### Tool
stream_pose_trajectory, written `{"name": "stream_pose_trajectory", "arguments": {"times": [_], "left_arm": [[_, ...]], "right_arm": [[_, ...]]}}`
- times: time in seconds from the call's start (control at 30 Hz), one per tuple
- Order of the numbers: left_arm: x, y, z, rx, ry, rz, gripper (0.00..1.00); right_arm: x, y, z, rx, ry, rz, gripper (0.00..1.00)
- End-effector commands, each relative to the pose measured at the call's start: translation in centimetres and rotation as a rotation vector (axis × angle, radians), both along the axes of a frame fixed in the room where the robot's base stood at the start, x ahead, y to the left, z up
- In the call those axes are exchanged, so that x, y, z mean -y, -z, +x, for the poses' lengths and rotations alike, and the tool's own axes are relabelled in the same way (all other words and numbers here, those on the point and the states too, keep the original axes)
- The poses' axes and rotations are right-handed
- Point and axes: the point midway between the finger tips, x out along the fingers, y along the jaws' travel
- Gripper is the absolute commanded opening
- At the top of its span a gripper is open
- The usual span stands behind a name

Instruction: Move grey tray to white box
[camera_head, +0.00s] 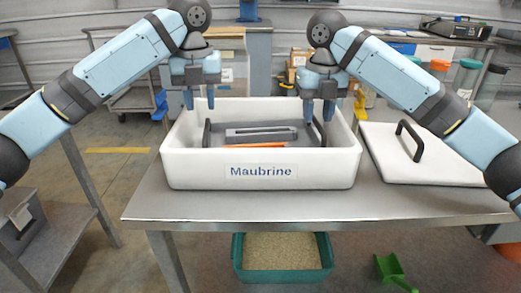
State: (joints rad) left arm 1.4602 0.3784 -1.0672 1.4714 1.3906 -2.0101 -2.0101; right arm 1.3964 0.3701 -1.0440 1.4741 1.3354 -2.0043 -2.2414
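The white box (190,165), labelled "Maubrine", stands open on the metal table. The grey tray (285,125) is inside it, with a black upright handle at its left end (207,133) and another at its right end (319,130). The box's front wall hides the tray's lower part. My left gripper (199,104) is open and empty above the box's left side, near the left handle. My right gripper (318,117) is open, with its fingertips just above or beside the right handle. I cannot tell whether they touch it.
A grey slotted piece (262,133) and an orange object (258,145) lie within the box. A white lid (440,170) with a black handle lies on the table to the right. Below are a green bin of grain (282,273) and a green scoop (390,268).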

Motion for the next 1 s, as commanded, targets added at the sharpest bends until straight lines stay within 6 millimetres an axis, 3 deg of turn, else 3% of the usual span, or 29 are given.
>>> {"name": "stream_pose_trajectory", "arguments": {"times": [0.2,0.67,0.77,1.0], "left_arm": [[0.0,0.0,0.0,0.0,0.0,0.0,0.34],[0.0,-0.7,0.0,0.0,0.0,0.0,0.34],[0.0,-2.8,0.0,0.001,0.0,-0.001,0.34],[0.0,-11.6,0.0,0.001,0.0,0.0,0.34]], "right_arm": [[0.0,-2.4,-0.2,0.006,-0.001,-0.001,0.34],[-0.1,-3.5,-0.3,0.008,-0.002,0.0,0.34],[-0.1,-5.6,-0.3,0.008,-0.002,0.001,0.34],[-0.1,-14.4,-0.3,0.008,-0.002,0.001,0.34]]}}
